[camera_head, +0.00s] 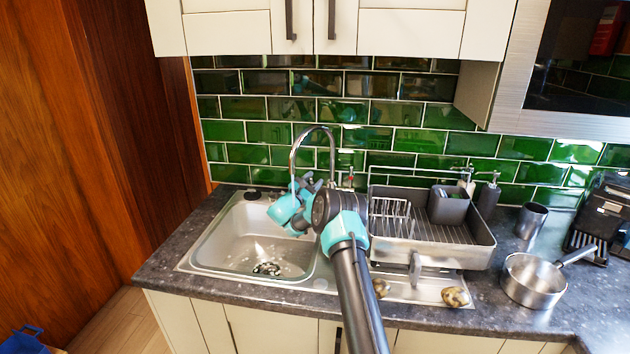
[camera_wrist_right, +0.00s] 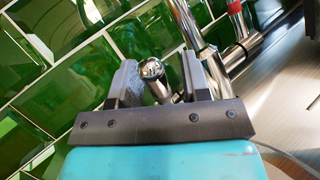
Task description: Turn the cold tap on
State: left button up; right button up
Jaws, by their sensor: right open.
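My right gripper (camera_head: 311,184) is open over the back of the sink, beside the tall curved chrome spout (camera_head: 331,142). In the right wrist view, the two dark fingers of my right gripper (camera_wrist_right: 159,72) stand on either side of a chrome tap handle with a rounded end (camera_wrist_right: 152,69). Its colour mark, if any, is hidden, and I cannot tell whether either finger touches it. My left gripper is out of view.
The steel sink basin (camera_head: 222,248) lies below my gripper. A dish rack (camera_head: 480,258) stands right of the spout, with potatoes (camera_head: 455,297) in front and a saucepan (camera_head: 533,284) further right. Green tiles (camera_head: 270,133) close off the back, and cupboards (camera_head: 228,32) hang above.

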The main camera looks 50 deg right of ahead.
jog(key=shift+d+r, duration=0.2)
jog(key=shift+d, duration=0.25)
grip_shut()
dwell(0.3)
